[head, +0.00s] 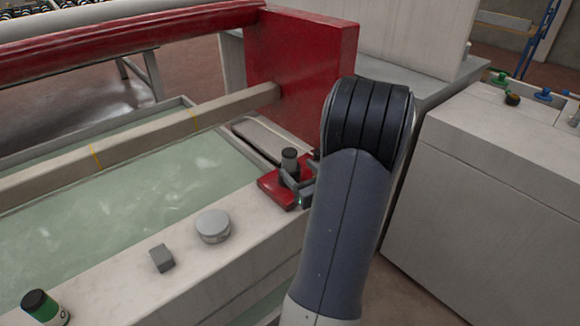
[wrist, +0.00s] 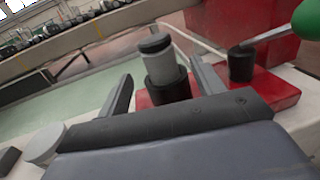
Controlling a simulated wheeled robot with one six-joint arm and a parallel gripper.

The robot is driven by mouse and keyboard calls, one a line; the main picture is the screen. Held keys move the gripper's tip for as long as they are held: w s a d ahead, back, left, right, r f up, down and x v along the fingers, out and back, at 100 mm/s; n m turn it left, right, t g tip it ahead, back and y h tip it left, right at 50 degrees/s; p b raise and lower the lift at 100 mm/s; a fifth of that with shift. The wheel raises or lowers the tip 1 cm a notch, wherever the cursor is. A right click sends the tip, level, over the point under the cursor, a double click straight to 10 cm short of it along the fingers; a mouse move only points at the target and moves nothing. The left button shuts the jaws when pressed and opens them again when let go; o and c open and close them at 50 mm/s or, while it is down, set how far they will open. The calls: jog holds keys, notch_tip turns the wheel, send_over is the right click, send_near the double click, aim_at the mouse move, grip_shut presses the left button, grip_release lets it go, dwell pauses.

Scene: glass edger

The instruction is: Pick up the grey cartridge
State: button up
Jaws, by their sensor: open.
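The grey cartridge (head: 289,156) has a dark cap and stands upright at the red base plate (head: 272,189) on the tank's pale ledge. In the wrist view the grey cartridge (wrist: 161,69) sits in a black socket (wrist: 168,92) on the red plate (wrist: 283,90). My gripper (head: 293,178) is open, with its fingers low around the plate. In the wrist view one finger is left of the cartridge and one right, with a gap on the left. I cannot tell whether the right finger touches it. The cartridge's lower end is hidden in the socket.
A second black socket (wrist: 240,63) stands right of the cartridge, near a green rounded thing (wrist: 308,18). A round grey tin (head: 213,226), a small grey block (head: 162,258) and a green black-capped cylinder (head: 45,307) stand along the ledge. A red machine block (head: 305,70) rises behind.

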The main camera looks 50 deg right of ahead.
aim_at(294, 165)
jog(key=shift+x, duration=2.8)
jog(key=shift+c, duration=0.4)
jog(key=c, duration=1)
jog(key=shift+o, duration=0.2)
